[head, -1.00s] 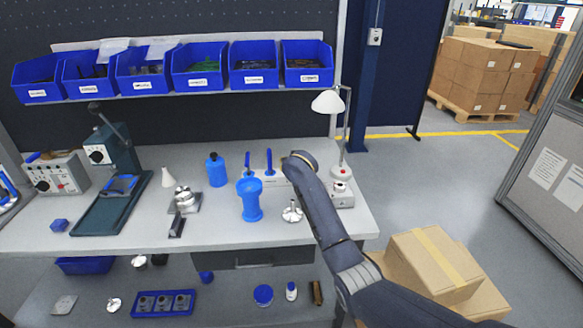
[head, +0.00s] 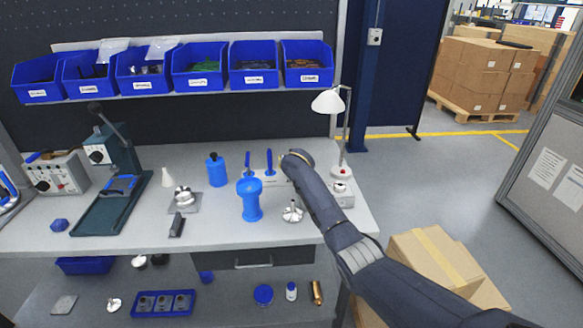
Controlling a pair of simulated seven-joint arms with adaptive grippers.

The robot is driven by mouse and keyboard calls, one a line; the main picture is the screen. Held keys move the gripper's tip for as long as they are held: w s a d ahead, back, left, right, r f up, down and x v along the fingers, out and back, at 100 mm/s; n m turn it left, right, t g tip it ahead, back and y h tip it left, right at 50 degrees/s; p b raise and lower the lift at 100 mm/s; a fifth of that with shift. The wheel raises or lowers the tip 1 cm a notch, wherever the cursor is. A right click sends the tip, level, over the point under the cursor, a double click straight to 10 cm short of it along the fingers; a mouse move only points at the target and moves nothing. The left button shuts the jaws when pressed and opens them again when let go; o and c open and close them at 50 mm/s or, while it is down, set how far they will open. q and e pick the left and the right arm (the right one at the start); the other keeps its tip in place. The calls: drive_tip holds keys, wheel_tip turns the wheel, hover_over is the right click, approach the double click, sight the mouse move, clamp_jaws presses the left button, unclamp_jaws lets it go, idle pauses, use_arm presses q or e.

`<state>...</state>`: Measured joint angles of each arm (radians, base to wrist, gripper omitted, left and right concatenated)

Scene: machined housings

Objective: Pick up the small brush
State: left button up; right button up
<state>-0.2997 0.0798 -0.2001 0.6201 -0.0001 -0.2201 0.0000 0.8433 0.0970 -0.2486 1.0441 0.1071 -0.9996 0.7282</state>
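I cannot make out a small brush with certainty. Two upright blue-handled tools stand side by side in a pale holder at the back right of the bench, a left one (head: 247,160) and a right one (head: 269,161); either may be a brush, but their lower ends are hidden. My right arm comes in from the lower right, and its end (head: 296,160) is just right of these handles, seemingly apart from them. Its fingers are too small and hidden to read. My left gripper is not in view.
A blue cup-shaped part (head: 250,200) stands in front of the holder, with a blue bottle (head: 217,170) to its left. A silver flanged part (head: 292,213) lies nearby. A white lamp (head: 328,101) rises behind my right arm. Blue bins (head: 253,66) hang above. The bench's front middle is clear.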

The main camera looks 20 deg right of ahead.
clamp_jaws()
idle(0.3)
